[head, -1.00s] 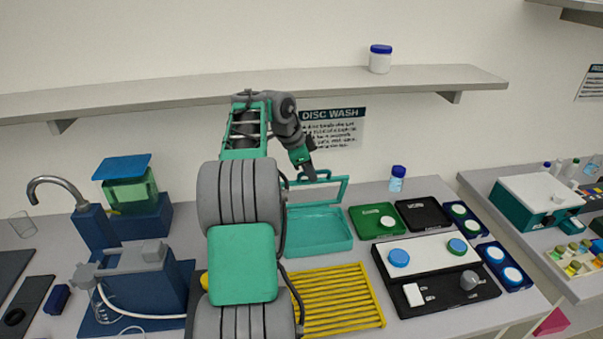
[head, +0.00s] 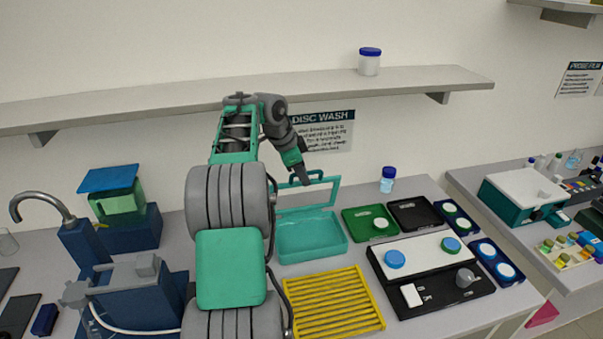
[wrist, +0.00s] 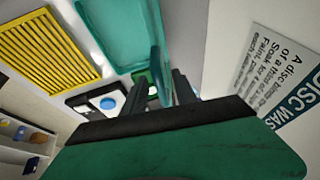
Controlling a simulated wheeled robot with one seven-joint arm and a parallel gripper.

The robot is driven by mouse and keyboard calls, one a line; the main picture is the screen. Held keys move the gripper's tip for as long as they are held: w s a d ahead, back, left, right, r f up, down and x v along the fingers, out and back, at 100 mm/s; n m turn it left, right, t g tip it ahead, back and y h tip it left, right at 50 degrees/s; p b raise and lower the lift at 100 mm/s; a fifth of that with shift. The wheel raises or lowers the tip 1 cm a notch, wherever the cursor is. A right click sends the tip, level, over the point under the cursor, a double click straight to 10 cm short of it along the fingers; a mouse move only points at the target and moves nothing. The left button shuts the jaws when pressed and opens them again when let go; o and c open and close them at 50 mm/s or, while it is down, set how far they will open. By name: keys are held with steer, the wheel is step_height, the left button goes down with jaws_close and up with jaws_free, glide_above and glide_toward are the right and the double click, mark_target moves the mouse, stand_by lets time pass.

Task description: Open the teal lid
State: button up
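The teal lid (head: 331,190) is an open frame with a handle. In the head view it stands raised, roughly upright, at the back edge of the teal box (head: 312,253), whose inside shows. My gripper (head: 302,175) is at the lid's top edge, by the handle. In the wrist view the lid (wrist: 158,42) is seen nearly edge-on and runs down between the two dark fingers of my gripper (wrist: 160,92). The fingers look spread, with a gap around the lid edge. Whether either finger touches the lid is hard to tell.
A yellow rack (head: 333,303) lies in front of the box. A green tray (head: 370,223) and black tray (head: 415,213) stand to its right. The wall with the disc wash sign (head: 325,132) is close behind my gripper, and a shelf (head: 200,107) runs above.

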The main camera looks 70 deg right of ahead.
steer(key=p+v, duration=0.1)
steer(key=v, duration=0.7)
steer(key=shift+p, duration=0.35)
steer(key=shift+s+d, duration=0.1)
